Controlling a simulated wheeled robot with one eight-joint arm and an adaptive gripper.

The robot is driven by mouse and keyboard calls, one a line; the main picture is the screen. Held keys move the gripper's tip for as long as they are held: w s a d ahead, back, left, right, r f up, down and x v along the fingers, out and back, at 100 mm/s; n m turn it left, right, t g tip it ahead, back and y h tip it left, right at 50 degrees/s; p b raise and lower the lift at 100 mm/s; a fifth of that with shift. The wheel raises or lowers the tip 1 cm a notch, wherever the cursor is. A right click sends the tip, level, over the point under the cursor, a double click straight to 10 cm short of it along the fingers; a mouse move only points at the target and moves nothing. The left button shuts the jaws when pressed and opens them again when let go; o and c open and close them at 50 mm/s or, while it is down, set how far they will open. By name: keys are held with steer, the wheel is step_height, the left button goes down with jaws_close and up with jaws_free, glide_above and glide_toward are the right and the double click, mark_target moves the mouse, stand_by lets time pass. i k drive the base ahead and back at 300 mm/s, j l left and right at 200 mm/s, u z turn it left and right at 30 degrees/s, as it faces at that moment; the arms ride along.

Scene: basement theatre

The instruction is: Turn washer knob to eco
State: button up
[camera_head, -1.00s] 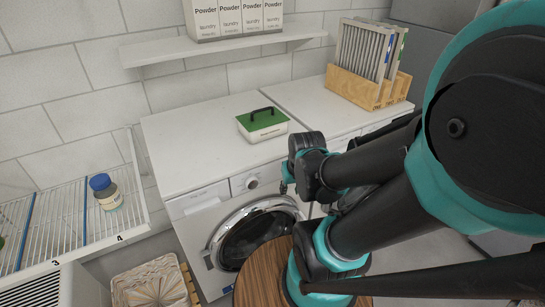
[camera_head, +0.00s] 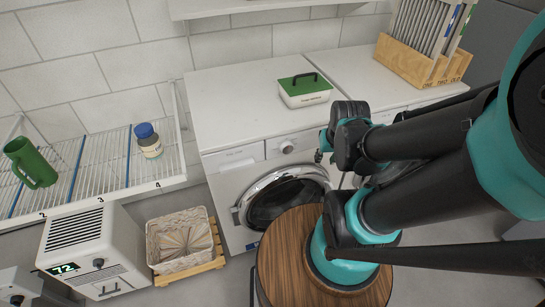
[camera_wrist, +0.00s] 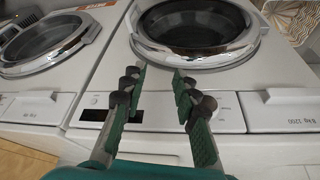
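The washer (camera_head: 225,160) is a white front-loader with a round chrome-rimmed door, which also shows in the wrist view (camera_wrist: 195,30). My gripper (camera_head: 320,155) is just right of the knob there and in front of the panel. In the wrist view my gripper (camera_wrist: 156,76) is open and empty, its fingers apart over the panel.
A green-lidded box (camera_head: 305,90) stands on the washer. A second white machine (camera_head: 350,55) adjoins on the right. A basket (camera_head: 180,240), a white appliance (camera_head: 92,248) and a wire rack (camera_head: 105,165) are on the left.

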mark_target(285, 148)
steer(key=k+l, duration=0.15)
steer(key=l, duration=0.25)
steer(key=k+l, duration=0.1)
steer(key=l, duration=0.3)
steer(key=k+l, duration=0.15)
steer(key=l, duration=0.2)
steer(key=k+l+u, duration=0.1)
steer(key=l, duration=0.3)
steer(key=k+l, duration=0.2)
steer(key=l, duration=0.2)
steer(key=k+l, duration=0.15)
steer(key=l, duration=0.25)
steer(key=k+l, duration=0.15)
steer(key=l, duration=0.2)
